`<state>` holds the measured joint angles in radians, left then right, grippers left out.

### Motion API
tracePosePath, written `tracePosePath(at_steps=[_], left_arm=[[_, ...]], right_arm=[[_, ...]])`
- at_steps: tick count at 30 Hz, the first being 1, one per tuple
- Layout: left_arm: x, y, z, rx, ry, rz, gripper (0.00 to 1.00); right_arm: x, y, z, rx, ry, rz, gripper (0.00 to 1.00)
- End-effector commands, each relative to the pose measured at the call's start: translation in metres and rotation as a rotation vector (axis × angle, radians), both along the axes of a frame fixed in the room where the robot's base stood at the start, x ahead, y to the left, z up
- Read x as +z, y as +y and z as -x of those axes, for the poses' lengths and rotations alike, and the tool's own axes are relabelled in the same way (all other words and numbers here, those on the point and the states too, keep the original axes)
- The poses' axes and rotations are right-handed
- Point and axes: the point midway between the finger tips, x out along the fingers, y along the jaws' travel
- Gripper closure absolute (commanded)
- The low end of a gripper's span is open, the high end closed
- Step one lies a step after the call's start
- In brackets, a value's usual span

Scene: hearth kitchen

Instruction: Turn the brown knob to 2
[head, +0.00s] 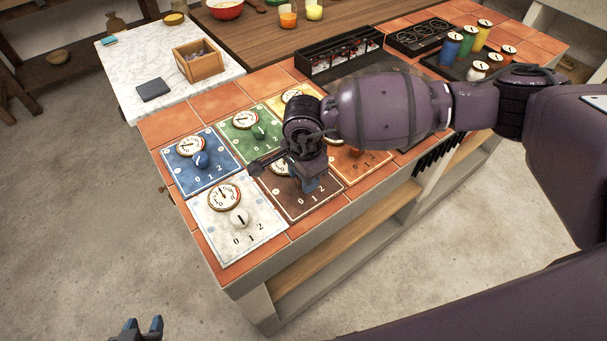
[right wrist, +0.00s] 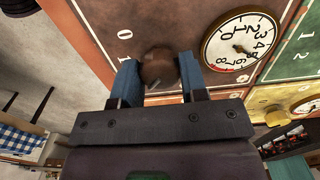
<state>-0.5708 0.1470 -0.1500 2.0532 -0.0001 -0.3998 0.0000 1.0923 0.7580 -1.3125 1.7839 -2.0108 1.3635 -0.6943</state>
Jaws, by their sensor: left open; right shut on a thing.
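The brown panel (head: 296,211) lies flat on the tiled counter, with marks 0, 1 and 2 along its front edge. My right gripper (head: 305,178) is over it and hides the knob in the head view. In the right wrist view the brown knob (right wrist: 158,68) sits between the two blue fingertips of my right gripper (right wrist: 157,80), which is shut on it. The 0 and 1 marks show beside it there; the 2 is hidden. The panel's round gauge (right wrist: 242,42) is beside the knob. My left gripper (head: 138,328) is open and empty at the bottom left, away from the counter.
Blue (head: 203,178), green (head: 240,148), white (head: 222,245), yellow and orange panels surround the brown one. A black rack (head: 340,62) and several coloured canisters stand on the counter farther right. The floor (head: 90,245) at left is clear.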

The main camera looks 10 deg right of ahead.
Motion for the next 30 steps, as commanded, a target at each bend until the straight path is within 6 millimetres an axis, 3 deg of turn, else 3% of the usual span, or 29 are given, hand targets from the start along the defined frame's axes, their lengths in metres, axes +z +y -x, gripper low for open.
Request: tracePosePath(at_steps=[14, 15, 20, 30], left_arm=[[0.0020, -0.0004, -0.0025, -0.002, -0.006, 0.000, 0.57], [0.0019, -0.0004, -0.0024, -0.002, -0.006, 0.000, 0.57], [0.0018, -0.0004, -0.0023, -0.002, -0.006, 0.000, 0.57], [0.0000, 0.0002, 0.0005, 0.000, 0.000, 0.000, 0.57]], right_arm=[[0.0015, 0.0005, -0.0007, 0.016, -0.003, -0.001, 0.84], [0.0015, 0.0005, -0.0008, 0.016, -0.003, -0.001, 0.59], [0.0011, 0.0003, -0.0005, 0.015, -0.002, -0.001, 0.35], [0.0041, 0.0002, -0.0005, 0.015, -0.002, -0.001, 0.35]])
